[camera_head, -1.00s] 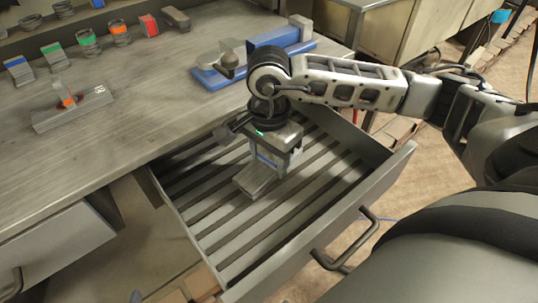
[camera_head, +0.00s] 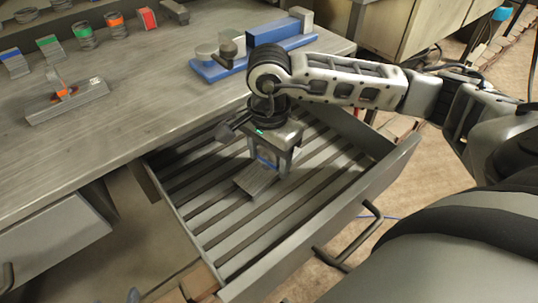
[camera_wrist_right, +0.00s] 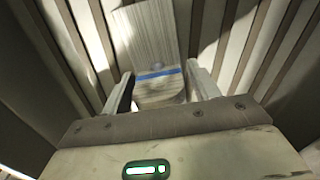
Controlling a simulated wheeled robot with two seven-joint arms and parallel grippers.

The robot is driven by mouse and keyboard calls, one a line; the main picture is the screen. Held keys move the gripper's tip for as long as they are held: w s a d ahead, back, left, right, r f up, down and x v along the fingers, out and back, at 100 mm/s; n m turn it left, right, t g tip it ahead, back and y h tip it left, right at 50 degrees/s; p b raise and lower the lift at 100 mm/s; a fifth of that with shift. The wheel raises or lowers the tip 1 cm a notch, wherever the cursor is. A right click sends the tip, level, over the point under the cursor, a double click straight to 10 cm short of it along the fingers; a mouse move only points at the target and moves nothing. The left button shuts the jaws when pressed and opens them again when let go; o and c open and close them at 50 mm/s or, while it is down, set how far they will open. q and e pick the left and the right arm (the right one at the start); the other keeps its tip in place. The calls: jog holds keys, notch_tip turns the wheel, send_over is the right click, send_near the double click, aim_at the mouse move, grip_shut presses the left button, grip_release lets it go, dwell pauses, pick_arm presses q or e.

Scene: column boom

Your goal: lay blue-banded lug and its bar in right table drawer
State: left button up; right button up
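The blue-banded lug (camera_head: 266,162) and its flat grey bar (camera_head: 254,181) are inside the pulled-out right table drawer (camera_head: 290,238), low over the slatted floor. Whether the bar rests fully flat is hard to tell. In the right wrist view, the blue band (camera_wrist_right: 158,74) crosses the lug between my fingers, and the bar (camera_wrist_right: 150,35) extends beyond it. My right gripper (camera_head: 270,162) points down into the drawer. Its fingers stand on both sides of the lug, with narrow gaps showing, so it looks open. My left gripper is out of view.
On the table stand a blue fixture (camera_head: 255,58), an orange-marked piece on a grey base (camera_head: 68,103) and several banded parts along the back. The drawer's side walls and front with its handle (camera_head: 350,240) surround my gripper. Slatted floor around the bar is free.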

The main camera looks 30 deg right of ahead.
jog(key=shift+o, duration=1)
notch_tip(320, 180, up, 16)
jog(key=p, duration=0.1)
